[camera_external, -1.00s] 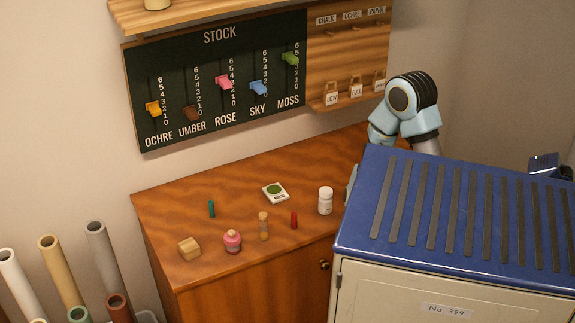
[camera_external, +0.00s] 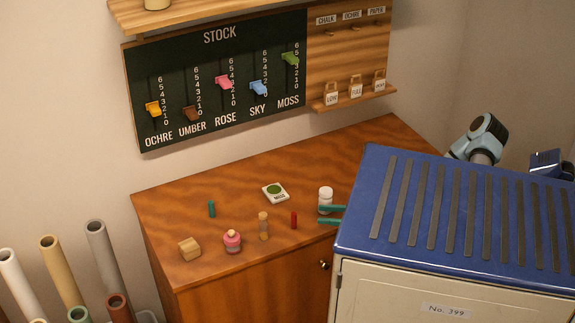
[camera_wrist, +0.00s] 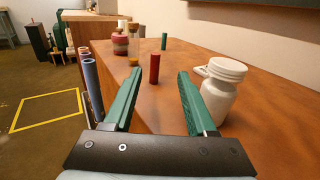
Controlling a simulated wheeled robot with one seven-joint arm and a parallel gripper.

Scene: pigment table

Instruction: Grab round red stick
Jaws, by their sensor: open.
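The round red stick (camera_external: 294,220) stands upright on the wooden table, near its front edge. In the wrist view the red stick (camera_wrist: 154,68) is ahead of my gripper (camera_wrist: 154,90), between the two green fingers as pictured and beyond their tips. My gripper (camera_external: 331,215) is open and empty, with its green fingers pointing left toward the stick in the external view. The rest of the gripper is hidden behind the blue-topped cabinet.
A white bottle (camera_external: 325,194) stands close beside one finger; it is also at the right in the wrist view (camera_wrist: 221,90). A corked vial (camera_external: 263,226), pink jar (camera_external: 232,241), wooden block (camera_external: 189,248), teal stick (camera_external: 211,209) and moss card (camera_external: 275,193) are on the table (camera_external: 310,170).

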